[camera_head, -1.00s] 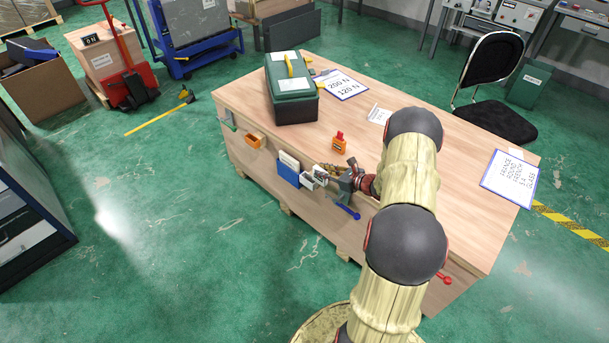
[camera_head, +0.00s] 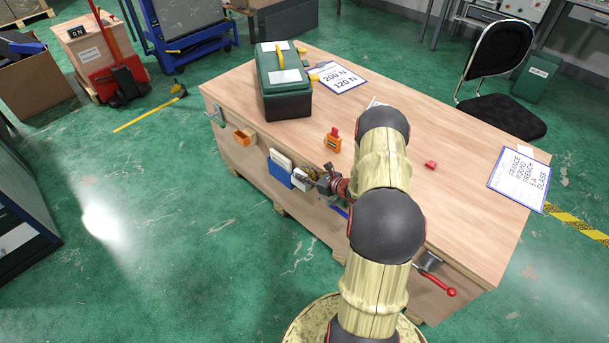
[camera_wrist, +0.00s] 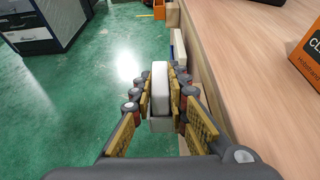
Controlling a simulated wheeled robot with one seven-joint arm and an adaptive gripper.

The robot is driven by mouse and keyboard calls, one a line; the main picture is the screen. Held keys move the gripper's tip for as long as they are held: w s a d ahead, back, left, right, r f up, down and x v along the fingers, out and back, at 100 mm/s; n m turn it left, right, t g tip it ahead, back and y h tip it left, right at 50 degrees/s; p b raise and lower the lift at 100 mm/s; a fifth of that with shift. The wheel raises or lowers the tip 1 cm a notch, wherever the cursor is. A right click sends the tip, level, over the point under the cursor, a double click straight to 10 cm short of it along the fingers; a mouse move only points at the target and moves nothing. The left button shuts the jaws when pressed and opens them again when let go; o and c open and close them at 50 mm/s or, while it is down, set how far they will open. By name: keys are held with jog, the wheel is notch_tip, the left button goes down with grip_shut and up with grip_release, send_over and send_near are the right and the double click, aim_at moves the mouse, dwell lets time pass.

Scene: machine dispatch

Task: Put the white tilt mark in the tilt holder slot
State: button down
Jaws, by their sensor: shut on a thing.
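My gripper (camera_wrist: 161,95) is shut on a pale white block, taken to be the white tilt mark (camera_wrist: 161,78), which stands upright between the finger pads in the wrist view.
The wooden table (camera_head: 390,105) bears a green toolbox (camera_head: 284,85), an orange-red device (camera_head: 333,140), a small red object (camera_head: 430,165) and clipboards (camera_head: 338,78). A red-handled clamp (camera_head: 437,282) sticks out at the front right. Green floor (camera_head: 150,215) left of the table is free.

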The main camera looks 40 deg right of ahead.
jog(key=shift+w, duration=0.1)
jog(key=shift+f, duration=0.1)
jog(key=c, duration=2.2)
grip_release()
jog(key=shift+f, duration=0.1)
jog(key=o, duration=0.4)
jog(key=shift+o, duration=0.3)
